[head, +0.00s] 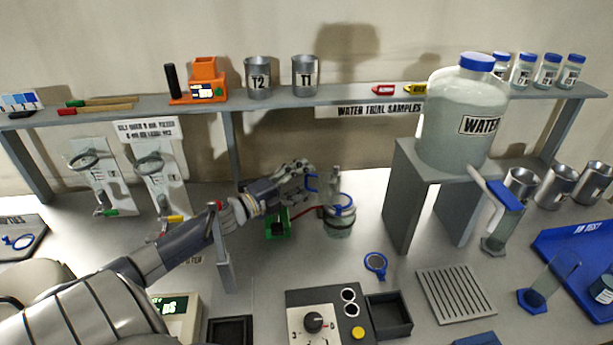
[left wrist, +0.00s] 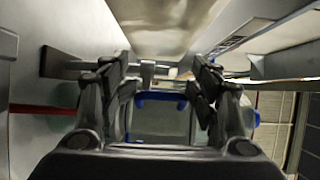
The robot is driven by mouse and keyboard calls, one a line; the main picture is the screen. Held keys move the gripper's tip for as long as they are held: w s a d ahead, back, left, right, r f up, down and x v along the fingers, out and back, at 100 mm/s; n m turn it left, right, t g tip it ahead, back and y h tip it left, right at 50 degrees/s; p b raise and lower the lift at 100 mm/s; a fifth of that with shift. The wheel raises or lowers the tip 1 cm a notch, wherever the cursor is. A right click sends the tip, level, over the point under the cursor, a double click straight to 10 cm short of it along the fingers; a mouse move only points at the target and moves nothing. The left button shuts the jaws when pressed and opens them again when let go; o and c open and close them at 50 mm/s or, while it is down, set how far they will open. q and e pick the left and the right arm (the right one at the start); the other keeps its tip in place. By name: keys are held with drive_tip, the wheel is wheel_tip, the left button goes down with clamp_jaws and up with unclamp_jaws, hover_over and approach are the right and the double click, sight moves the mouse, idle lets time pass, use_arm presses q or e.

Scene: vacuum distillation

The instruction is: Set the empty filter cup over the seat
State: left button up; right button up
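My left gripper (head: 307,178) reaches in from the left at the middle of the bench, its fingers pointing right. In the left wrist view its fingers (left wrist: 163,95) are on both sides of a clear filter cup with a blue rim (left wrist: 160,97) and look closed on it. My right gripper is not in view.
A green block (head: 278,224) and red hose (head: 304,211) lie close left of the jar. A grey stand (head: 408,205) with the water tank (head: 462,120) rises at right. A shelf (head: 340,101) spans behind. A blue-rimmed disc (head: 375,262) lies in front.

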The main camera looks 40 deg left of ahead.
use_arm(q)
drive_tip(key=shift+v, duration=4.05)
drive_tip(key=shift+c, duration=0.2)
